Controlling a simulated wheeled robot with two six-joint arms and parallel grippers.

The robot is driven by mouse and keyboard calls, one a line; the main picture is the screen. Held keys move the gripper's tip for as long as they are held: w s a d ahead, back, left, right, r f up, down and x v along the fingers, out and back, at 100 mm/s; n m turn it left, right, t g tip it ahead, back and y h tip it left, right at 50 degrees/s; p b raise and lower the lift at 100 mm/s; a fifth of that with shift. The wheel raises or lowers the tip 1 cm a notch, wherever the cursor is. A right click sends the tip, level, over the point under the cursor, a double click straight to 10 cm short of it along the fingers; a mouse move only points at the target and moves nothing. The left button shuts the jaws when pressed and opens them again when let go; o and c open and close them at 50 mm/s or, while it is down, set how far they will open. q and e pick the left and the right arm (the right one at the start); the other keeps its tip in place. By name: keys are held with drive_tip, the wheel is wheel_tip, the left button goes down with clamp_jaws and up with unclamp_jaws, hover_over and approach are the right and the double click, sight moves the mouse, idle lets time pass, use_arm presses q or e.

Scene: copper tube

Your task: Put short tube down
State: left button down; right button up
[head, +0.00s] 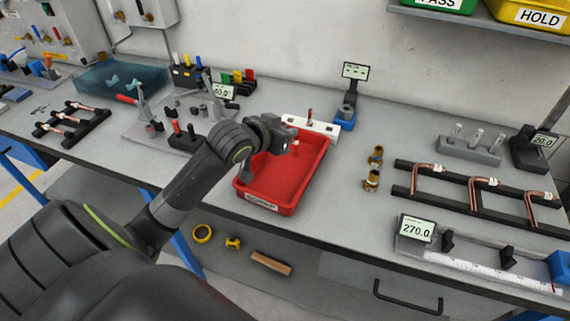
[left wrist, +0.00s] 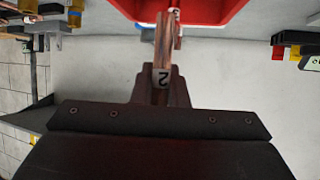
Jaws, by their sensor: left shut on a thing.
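My left gripper (head: 291,147) hangs over the far left part of the red tray (head: 262,207). In the left wrist view, its jaws are shut on a short copper tube (left wrist: 163,48) with a white tag marked 2. The tube points away from the jaws toward the red tray, which also shows at the top of that view (left wrist: 215,10). In the head view the gripper mostly hides the tube. I cannot tell whether the tube touches anything. My right gripper is in neither view.
A white block (head: 325,130) with a small upright copper piece stands behind the tray. Brass fittings (head: 371,180) stand to its right. A black rack (head: 452,194) holds bent copper tubes farther right. The tray's near floor is bare.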

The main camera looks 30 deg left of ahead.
use_arm(q)
wheel_tip(320, 180, down, 8)
drive_tip(key=shift+r, duration=0.1)
idle(0.4)
drive_tip(key=c, duration=1.4)
unclamp_jaws()
drive_tip(key=shift+c, duration=0.2)
drive_tip(key=shift+s, duration=0.1)
drive_tip(key=v, duration=1.1)
drive_tip(key=shift+s+r, duration=0.25)
drive_tip(key=shift+s, duration=0.1)
